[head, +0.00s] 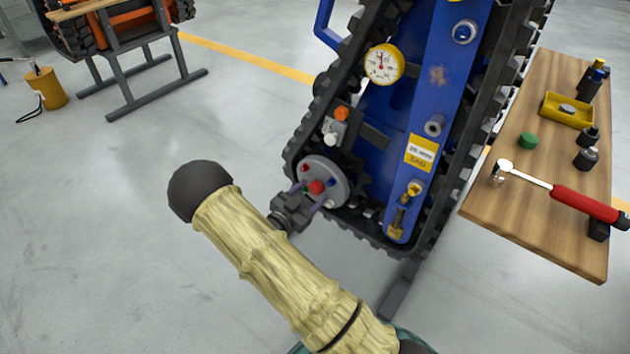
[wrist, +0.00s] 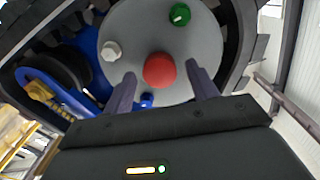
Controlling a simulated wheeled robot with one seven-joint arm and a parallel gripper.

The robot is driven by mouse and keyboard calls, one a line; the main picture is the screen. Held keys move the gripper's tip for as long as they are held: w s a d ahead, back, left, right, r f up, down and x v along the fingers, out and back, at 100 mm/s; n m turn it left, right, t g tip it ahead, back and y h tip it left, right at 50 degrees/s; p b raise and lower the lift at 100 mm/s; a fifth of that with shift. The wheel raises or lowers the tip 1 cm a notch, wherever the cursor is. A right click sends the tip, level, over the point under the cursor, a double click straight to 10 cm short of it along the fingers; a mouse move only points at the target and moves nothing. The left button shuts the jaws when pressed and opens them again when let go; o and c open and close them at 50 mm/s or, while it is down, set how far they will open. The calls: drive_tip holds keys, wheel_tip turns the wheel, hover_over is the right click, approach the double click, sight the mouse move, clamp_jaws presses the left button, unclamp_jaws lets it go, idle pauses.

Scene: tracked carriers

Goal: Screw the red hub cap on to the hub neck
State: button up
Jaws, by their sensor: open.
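The red hub cap (wrist: 160,70) sits at the centre of a round grey hub plate (wrist: 203,35) on the blue tracked carrier. It also shows in the head view (head: 316,187). The hub neck is hidden behind the cap, and I cannot tell how far on the cap sits. My gripper (wrist: 161,76) is open, with one finger on each side of the cap and a visible gap on both sides. In the head view my gripper (head: 312,196) reaches the plate from the lower left.
The plate also carries a green knob (wrist: 180,14), a white knob (wrist: 111,50) and a blue knob (wrist: 147,101). Black track surrounds the plate.

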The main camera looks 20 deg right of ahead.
drive_tip(key=shift+r+n+p, duration=0.15)
drive_tip(key=shift+n+p, duration=0.4)
drive_tip(key=shift+n, duration=0.45)
drive_tip(key=shift+f, duration=0.2)
drive_tip(key=shift+c, duration=0.2)
drive_tip(key=c, duration=0.8)
drive_tip(key=m+b, duration=0.2)
drive_tip(key=m, duration=0.1)
drive_tip(key=shift+f+b, duration=0.1)
drive_tip(key=shift+b, duration=0.2)
drive_tip(key=shift+c, duration=0.2)
drive_tip(key=m+b, duration=0.3)
drive_tip(key=m, duration=0.2)
drive_tip(key=shift+f, duration=0.1)
drive_tip(key=shift+m+b, duration=0.4)
drive_tip(key=shift+b, duration=0.25)
drive_tip(key=shift+r+m, duration=0.3)
